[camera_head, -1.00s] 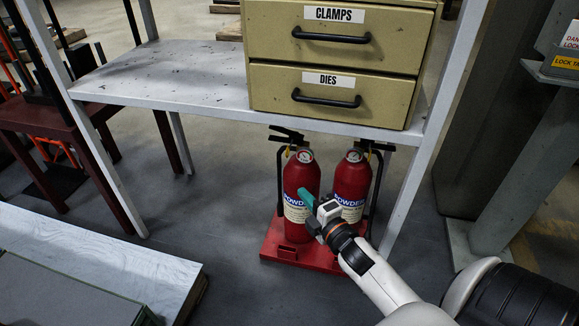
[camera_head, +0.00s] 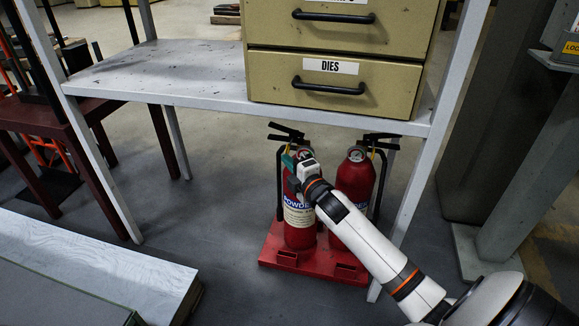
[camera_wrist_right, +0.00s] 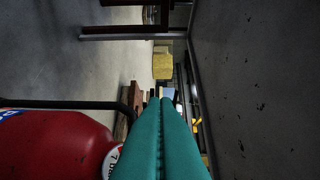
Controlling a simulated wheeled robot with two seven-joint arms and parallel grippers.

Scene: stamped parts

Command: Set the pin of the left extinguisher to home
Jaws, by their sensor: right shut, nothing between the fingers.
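The left extinguisher (camera_head: 299,238) is red and stands upright on a red base (camera_head: 312,266) under the shelf. Its black handle (camera_head: 286,131) points left. My right gripper (camera_head: 287,160), with teal fingers, is at its neck just below the handle and hides part of the valve. I cannot make out the pin. In the right wrist view the teal fingers (camera_wrist_right: 160,105) are shut and empty, beside the red cylinder (camera_wrist_right: 50,145), its round gauge (camera_wrist_right: 113,160) and a black hose (camera_wrist_right: 70,104). I cannot tell whether they touch. My left gripper is not in view.
A second red extinguisher (camera_head: 355,180) stands close on the right, partly behind my right arm. The grey shelf (camera_head: 180,75) with a drawer cabinet (camera_head: 385,95) is low overhead. A shelf leg (camera_head: 420,165) stands right of the extinguishers.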

